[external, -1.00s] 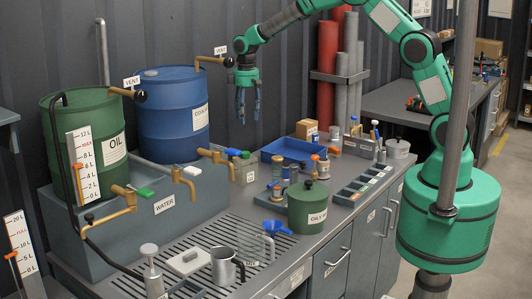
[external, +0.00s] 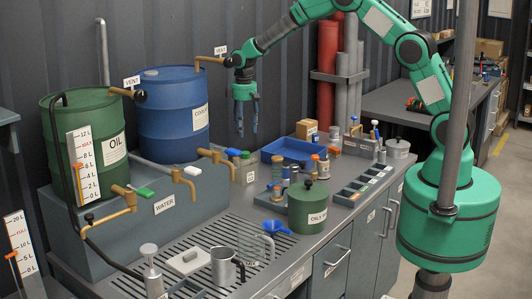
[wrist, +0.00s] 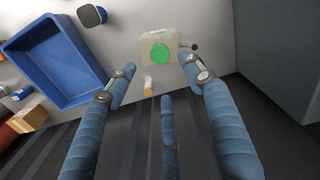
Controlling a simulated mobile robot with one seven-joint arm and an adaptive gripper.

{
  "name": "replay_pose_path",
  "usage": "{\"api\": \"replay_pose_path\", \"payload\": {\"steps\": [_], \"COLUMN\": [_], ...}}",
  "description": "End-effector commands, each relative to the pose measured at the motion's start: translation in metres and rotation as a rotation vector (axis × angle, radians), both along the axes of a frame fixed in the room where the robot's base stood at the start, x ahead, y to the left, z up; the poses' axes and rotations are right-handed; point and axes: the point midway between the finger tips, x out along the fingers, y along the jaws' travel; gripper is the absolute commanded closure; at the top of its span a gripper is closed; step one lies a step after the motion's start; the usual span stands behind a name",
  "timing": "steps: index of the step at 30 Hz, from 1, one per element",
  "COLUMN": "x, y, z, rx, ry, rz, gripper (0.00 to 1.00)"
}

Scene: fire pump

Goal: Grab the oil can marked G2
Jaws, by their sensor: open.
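A pale, squarish can with a round green cap (wrist: 160,53) stands on the bench below the fingers in the wrist view. In the external view, a pale can with a green top (external: 246,168) stands at the back of the bench, right of the blue drum. I cannot read a G2 mark on it in either view. My gripper (external: 246,134) hangs fingers down above the back of the bench, above this can and apart from it. It also shows in the wrist view (wrist: 160,82) with blue fingers spread and nothing between them.
The blue drum (external: 175,115) and brass taps (external: 216,157) stand to the left. A green oily-waste bin (external: 308,207) stands in front.

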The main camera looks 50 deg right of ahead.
Motion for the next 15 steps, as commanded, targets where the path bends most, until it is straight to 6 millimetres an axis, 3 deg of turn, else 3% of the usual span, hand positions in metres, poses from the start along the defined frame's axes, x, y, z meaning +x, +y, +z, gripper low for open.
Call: {"api": "replay_pose_path", "payload": {"steps": [6, 15], "x": [-0.001, 0.000], "y": [0.000, 0.000], "z": [-0.032, -0.043], "rx": [0.000, 0.000], "ry": [0.002, -0.001], "rz": [0.000, 0.000], "gripper": [0.48, 0.48]}}
